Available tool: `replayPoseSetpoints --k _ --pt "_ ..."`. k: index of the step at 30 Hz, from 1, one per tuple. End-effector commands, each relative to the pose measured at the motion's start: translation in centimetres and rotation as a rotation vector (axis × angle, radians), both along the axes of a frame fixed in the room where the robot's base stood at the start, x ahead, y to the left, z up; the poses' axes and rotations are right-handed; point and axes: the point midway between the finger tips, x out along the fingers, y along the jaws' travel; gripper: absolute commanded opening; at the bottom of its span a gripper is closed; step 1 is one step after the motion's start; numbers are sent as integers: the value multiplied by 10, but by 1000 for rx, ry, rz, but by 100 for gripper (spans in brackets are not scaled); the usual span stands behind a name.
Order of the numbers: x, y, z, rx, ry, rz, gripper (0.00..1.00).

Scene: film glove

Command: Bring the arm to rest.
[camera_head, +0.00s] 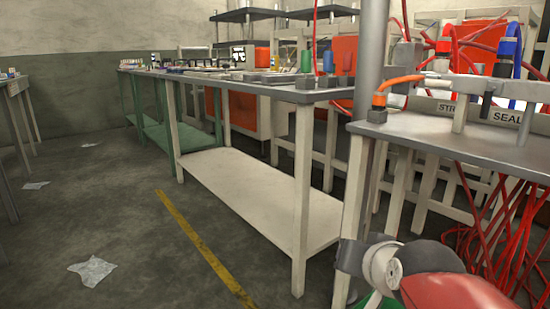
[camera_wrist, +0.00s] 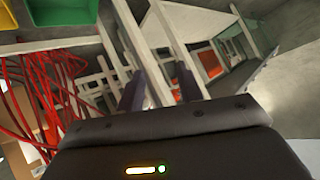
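My gripper (camera_wrist: 159,84) shows in the wrist view, with its dark body across the bottom. Its two dark fingers stand apart, and I see nothing held between them, only pale frames behind. In the head view, grey and red parts of my arm show at the bottom right, in front of the right-hand table's legs. The gripper's fingers cannot be made out in that view.
A long bench (camera_head: 240,166) with parts on top runs along the middle. A grey table (camera_head: 470,146) with hoses and a "SEAL" label stands at right, red cables (camera_head: 490,230) hanging below. Paper scraps (camera_head: 92,270) lie on the open floor at left, beside a yellow line (camera_head: 205,250).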

Motion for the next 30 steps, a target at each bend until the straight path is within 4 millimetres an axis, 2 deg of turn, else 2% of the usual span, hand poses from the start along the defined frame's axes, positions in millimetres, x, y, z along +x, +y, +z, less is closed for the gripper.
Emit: replayPoseSetpoints --k 1,3,10,12,24,27,30 --pt "-21 1 -16 -40 67 33 36" --pt "-47 0 -37 -97 165 76 36" --pt "-128 -9 -92 -246 439 192 36" --pt "-127 -10 -67 -248 446 195 36" --pt "-126 -9 27 -244 443 192 36" --pt "-126 -9 41 -243 443 192 36" --pt "-126 -9 45 -243 443 192 36"
